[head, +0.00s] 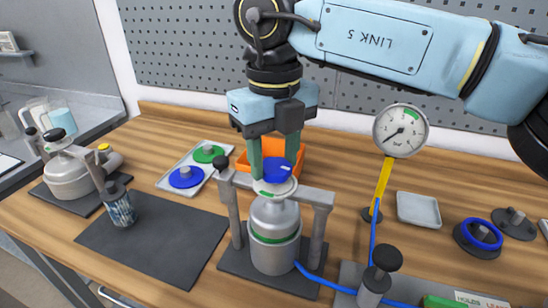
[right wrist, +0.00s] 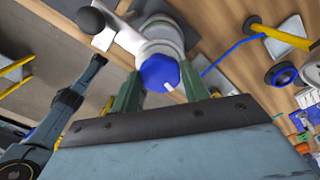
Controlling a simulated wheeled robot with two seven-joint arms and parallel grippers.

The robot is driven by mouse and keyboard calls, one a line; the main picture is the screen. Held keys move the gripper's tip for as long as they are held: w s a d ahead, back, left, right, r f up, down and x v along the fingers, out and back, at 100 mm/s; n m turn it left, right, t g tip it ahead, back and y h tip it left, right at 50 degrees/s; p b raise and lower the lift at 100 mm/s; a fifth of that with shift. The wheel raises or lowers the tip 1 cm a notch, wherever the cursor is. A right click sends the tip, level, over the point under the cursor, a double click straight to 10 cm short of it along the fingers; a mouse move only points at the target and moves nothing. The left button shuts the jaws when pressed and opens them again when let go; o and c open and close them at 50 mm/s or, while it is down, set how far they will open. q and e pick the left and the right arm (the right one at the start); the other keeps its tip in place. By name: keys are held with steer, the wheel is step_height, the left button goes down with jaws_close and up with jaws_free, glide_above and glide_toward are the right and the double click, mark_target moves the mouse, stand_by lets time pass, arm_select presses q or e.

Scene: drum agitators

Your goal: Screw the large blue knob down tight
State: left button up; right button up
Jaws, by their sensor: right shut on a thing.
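The large blue knob (head: 272,171) sits on top of the grey metal canister (head: 273,235) with a green band, which stands within a grey frame. My right gripper (head: 275,165) points down from above with its green fingers on either side of the knob, shut on it. In the right wrist view the knob (right wrist: 159,72) is a blue faceted cap with a white mark, between the fingertips (right wrist: 160,88). The gripper partly hides the knob in the head view.
Behind is an orange bin (head: 316,158). To the left are a tray (head: 220,155) with blue and green discs, a dark mat (head: 160,240) and a patterned can (head: 120,208). A gauge (head: 401,130) on a yellow post and a blue hose (head: 335,285) lie close on the right.

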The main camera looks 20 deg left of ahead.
mark_target(274, 164)
steer(key=shift+w+r+m, duration=0.1)
steer(key=shift+r+m, duration=0.15)
steer(key=shift+m, duration=0.25)
arm_select(q)
steer(key=shift+w+a+f, duration=0.15)
steer(key=shift+a+f, duration=0.05)
steer(key=shift+a, duration=0.55)
arm_select(e)
steer(key=shift+m, duration=0.4)
steer(key=o, duration=1)
arm_select(q)
steer(key=shift+d, duration=0.65)
arm_select(e)
steer(key=shift+f, duration=0.1)
arm_select(q)
steer(key=shift+d+r+p, duration=0.95)
steer(key=shift+d+r, duration=0.1)
steer(key=shift+r, duration=0.05)
arm_select(e)
step_height(274, 164, up, 13)
